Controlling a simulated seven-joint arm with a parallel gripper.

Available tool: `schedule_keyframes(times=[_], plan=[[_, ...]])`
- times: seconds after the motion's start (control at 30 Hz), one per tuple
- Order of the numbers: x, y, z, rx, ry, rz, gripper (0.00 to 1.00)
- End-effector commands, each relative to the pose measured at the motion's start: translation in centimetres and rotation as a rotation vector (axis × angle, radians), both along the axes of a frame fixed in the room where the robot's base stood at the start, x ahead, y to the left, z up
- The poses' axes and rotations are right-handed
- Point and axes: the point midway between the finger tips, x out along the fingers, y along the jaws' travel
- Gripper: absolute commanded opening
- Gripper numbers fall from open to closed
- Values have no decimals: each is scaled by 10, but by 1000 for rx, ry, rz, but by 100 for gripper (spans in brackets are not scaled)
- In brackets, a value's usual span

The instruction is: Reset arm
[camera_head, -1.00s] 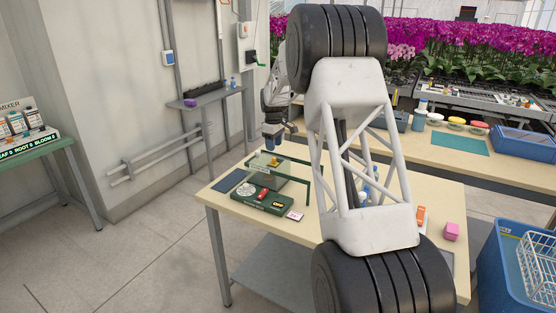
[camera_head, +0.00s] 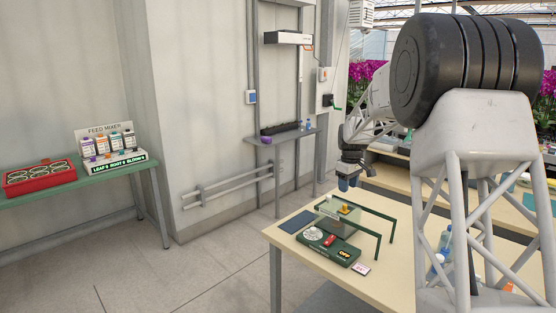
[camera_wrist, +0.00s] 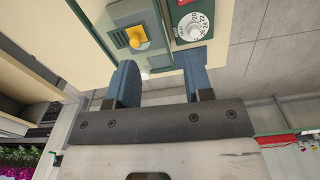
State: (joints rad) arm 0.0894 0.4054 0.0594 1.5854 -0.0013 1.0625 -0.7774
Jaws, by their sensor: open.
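My gripper (camera_head: 349,184) hangs at the end of my white and black arm, above the back left part of the wooden table (camera_head: 385,281). In the wrist view its two blue fingers (camera_wrist: 158,84) stand apart with nothing between them. A green stand (camera_head: 378,211) with a clear top is on the table below and right of my gripper. A yellow knob (camera_wrist: 137,37) shows beyond the fingers in the wrist view. My arm hides much of the table's right side.
A green control box (camera_head: 330,247) with a dial and red switch sits at the table's front. A dark blue mat (camera_head: 297,221) lies at the left corner. A green bench (camera_head: 110,182) holds a red tray (camera_head: 40,179) and feed bottles (camera_head: 108,145). The floor between is clear.

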Motion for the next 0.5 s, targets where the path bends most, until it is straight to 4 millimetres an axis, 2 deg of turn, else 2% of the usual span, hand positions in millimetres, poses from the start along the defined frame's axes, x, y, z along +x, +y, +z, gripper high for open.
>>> schedule_keyframes(times=[0.2,0.5], plan=[[-48,10,32,1,-18,-57,47],[-115,23,65,3,-42,-138,47]])
